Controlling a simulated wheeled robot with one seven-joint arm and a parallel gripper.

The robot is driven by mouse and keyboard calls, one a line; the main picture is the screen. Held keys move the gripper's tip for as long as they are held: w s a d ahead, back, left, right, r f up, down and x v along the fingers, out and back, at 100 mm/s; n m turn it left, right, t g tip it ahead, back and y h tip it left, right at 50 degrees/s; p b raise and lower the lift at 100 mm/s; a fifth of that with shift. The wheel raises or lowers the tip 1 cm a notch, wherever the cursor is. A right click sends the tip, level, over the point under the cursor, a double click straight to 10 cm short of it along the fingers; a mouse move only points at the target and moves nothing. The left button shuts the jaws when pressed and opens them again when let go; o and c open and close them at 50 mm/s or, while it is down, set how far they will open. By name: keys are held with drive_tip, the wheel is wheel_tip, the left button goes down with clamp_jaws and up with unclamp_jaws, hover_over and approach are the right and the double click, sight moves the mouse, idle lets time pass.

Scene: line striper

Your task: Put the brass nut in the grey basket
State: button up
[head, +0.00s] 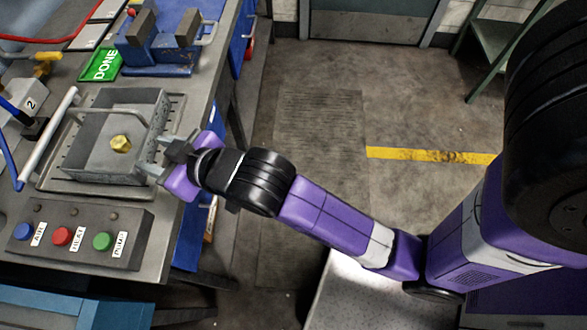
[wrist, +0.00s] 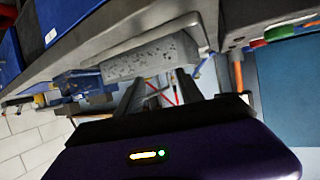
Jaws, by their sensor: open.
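The brass nut (head: 121,144) lies inside the grey basket (head: 88,108), on its floor toward the right side in the head view. The basket stands on a grey tray on the workbench and has a raised handle. My gripper (head: 166,160) is at the basket's right side, outside it, near the bench's edge. In the wrist view my gripper (wrist: 158,90) has its two fingers apart with nothing visibly held between them. The grey speckled block shape ahead of the fingers looks like the basket's wall (wrist: 150,58). The nut is not visible in the wrist view.
A button box (head: 75,235) with blue, red and green buttons sits at the bench's front. Open floor lies right of the bench.

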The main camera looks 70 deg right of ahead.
drive_tip(key=s+f, duration=0.3)
drive_tip(key=s, duration=0.5)
drive_tip(key=s+f, duration=0.3)
drive_tip(key=s, duration=0.4)
drive_tip(key=s+d+r+t, duration=0.1)
drive_tip(key=s+r, duration=0.2)
drive_tip(key=s, duration=1.2)
drive_tip(key=shift+r+n+y, duration=0.15)
drive_tip(key=shift+n+y, duration=0.15)
drive_tip(key=shift+y, duration=0.1)
